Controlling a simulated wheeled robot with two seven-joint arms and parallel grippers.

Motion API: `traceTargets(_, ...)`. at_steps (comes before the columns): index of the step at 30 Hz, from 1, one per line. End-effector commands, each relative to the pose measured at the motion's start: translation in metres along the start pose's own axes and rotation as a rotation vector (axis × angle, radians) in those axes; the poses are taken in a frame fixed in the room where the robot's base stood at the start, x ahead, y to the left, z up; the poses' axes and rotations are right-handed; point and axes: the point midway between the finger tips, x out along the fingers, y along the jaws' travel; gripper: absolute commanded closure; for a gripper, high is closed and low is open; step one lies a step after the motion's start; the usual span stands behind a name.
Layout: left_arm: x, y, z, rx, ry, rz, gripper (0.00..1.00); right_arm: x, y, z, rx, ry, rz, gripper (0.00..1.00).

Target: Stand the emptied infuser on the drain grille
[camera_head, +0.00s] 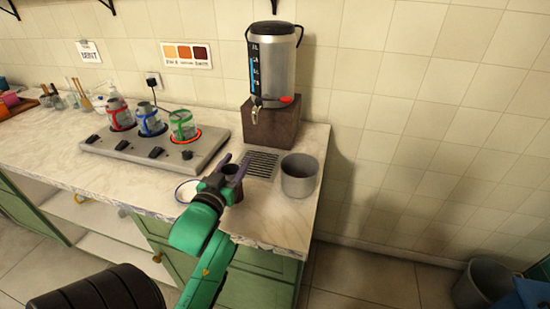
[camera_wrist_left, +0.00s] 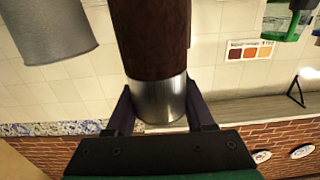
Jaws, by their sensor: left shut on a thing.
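My left gripper (camera_head: 234,168) is at the front right of the counter, its fingers on either side of the infuser (camera_head: 231,172). In the left wrist view the infuser (camera_wrist_left: 152,45) is a dark brown cylinder with a shiny metal band, and the gripper (camera_wrist_left: 160,112) is shut on that band. The slotted drain grille (camera_head: 261,163) lies in the counter just to the right of the gripper, below the dispenser tap. The grille's visible part is bare. The inside of the infuser cannot be made out. My right gripper is not in view.
A grey pot (camera_head: 299,177) stands right of the grille. A steel dispenser (camera_head: 272,65) sits on a dark block (camera_head: 270,124) behind it. A white dish (camera_head: 184,191) is left of the gripper. A burner unit (camera_head: 150,148) with several coloured holders fills the counter's middle.

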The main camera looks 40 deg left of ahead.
Motion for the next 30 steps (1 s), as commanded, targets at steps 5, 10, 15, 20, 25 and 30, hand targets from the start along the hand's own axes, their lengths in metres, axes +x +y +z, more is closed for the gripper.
traceTargets(5,0.029,0.001,-0.004,0.0,0.006,0.006,1.0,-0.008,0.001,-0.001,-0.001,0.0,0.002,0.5)
traceTargets(10,0.085,0.001,-0.003,0.0,0.003,0.004,1.0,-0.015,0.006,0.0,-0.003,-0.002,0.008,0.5)
traceTargets(15,0.13,0.001,0.0,0.0,-0.001,0.003,1.0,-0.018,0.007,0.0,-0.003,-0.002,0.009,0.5)
traceTargets(20,0.153,0.001,-0.001,0.0,0.0,0.003,1.0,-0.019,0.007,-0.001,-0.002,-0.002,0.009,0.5)
traceTargets(25,0.179,0.001,0.01,-0.002,-0.006,0.003,1.0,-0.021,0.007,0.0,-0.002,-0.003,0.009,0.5)
traceTargets(30,0.177,0.001,0.017,0.0,-0.001,0.003,1.0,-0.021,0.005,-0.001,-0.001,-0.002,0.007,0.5)
